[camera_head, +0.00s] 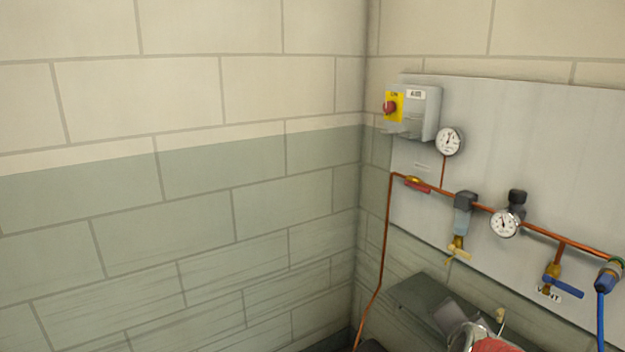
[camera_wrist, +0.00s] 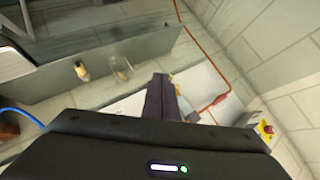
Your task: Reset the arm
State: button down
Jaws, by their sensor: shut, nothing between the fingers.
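My gripper (camera_wrist: 160,82) shows in the wrist view, its dark fingers together in the middle of the picture with nothing between them. The fingertips point toward a grey ledge and the wall panel, and I see no contact with either. The dark gripper body with a lit green and white indicator fills the bottom of that view. In the head view I cannot make out my gripper or arm for certain.
A grey wall panel (camera_head: 470,110) carries a switch box (camera_head: 424,112), gauges, valves and a copper pipe (camera_head: 387,240). A blue hose (camera_head: 600,320) hangs at right. A dark shelf (camera_head: 405,297) sits below. A red object (camera_head: 492,346) is cut off. The left wall is bare.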

jog(key=s+a+r+n+g+y, duration=0.1)
jog(key=s+a+n+y, duration=0.2)
jog(key=a, duration=0.4)
jog(key=s+a+r+n+g+y, duration=0.1)
jog(key=s+a+n, duration=0.3)
jog(key=a+n, duration=0.15)
jog(key=s+a+n+g, duration=0.2)
jog(key=s+a+n, duration=0.3)
jog(key=s, duration=0.4)
jog(key=shift+s+r+g, duration=0.35)
jog(key=shift+r+g, duration=0.05)
jog(key=shift+r, duration=0.05)
